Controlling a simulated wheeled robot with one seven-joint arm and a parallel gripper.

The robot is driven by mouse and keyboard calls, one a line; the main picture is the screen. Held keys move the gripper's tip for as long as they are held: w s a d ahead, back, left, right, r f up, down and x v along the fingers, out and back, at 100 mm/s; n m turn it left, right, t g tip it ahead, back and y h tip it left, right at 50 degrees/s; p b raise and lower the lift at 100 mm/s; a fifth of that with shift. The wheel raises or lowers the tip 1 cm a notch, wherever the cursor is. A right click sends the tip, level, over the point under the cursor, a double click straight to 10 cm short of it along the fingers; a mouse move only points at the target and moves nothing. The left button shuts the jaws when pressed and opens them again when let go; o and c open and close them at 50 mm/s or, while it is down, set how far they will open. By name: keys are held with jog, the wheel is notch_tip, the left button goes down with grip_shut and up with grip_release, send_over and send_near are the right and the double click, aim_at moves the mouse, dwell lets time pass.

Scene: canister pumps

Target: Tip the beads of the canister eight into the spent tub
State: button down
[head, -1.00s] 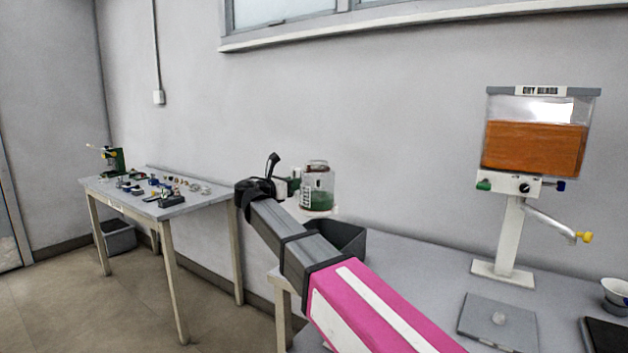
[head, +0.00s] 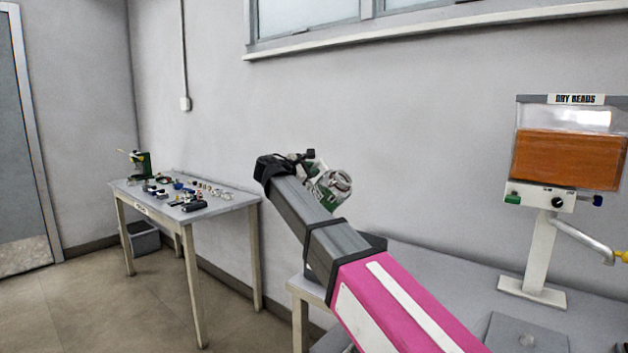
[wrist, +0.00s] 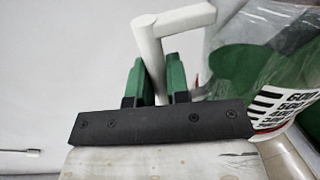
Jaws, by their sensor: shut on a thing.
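My gripper (wrist: 152,78) is shut on the white handle (wrist: 168,25) of a clear canister (head: 334,184); its green fingers stand either side of the handle in the wrist view. The canister, with a printed scale and green beads (wrist: 235,62), is tilted in the head view, its round end turned to the right and towards the camera. No number eight is readable on it. A dark grey tub (head: 374,243) stands on the near table, mostly hidden behind my arm and below the canister. I see no label on it, and its inside is hidden.
A dispenser marked DRY BEADS (head: 568,160) with orange beads stands on the near table (head: 440,275) at right. A left table (head: 225,203) carries many small parts, with a grey bin (head: 142,237) under it. The wall is close behind the canister.

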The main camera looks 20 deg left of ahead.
aim_at(321, 165)
jog(key=d+m, duration=0.1)
jog(key=s+d+r+m, duration=0.1)
jog(key=m, duration=0.1)
jog(key=shift+y, duration=0.4)
jog(key=d+m, duration=0.1)
jog(key=d+r+m+y, duration=0.1)
jog(key=m, duration=0.1)
jog(key=shift+s, duration=0.4)
jog(key=d+m, duration=0.1)
jog(key=s+d+m, duration=0.1)
jog(key=d+m+y, duration=0.1)
jog(key=shift+s+d+f+t, duration=0.1)
jog(key=shift+s+d+t, duration=0.2)
jog(key=shift+d+t, duration=0.1)
jog(key=shift+s+d+r+m+t+y, duration=0.15)
jog(key=shift+s+d+m, duration=0.15)
jog(key=shift+d+m, duration=0.4)
jog(key=shift+s+d+m+t+y, duration=0.1)
jog(key=shift+s+d+m+y, duration=0.15)
jog(key=shift+d+m, duration=0.45)
jog(key=shift+s+d+r+m+t+y, duration=0.1)
jog(key=shift+s+d+m, duration=0.25)
jog(key=shift+d+m, duration=0.35)
jog(key=shift+d, duration=0.15)
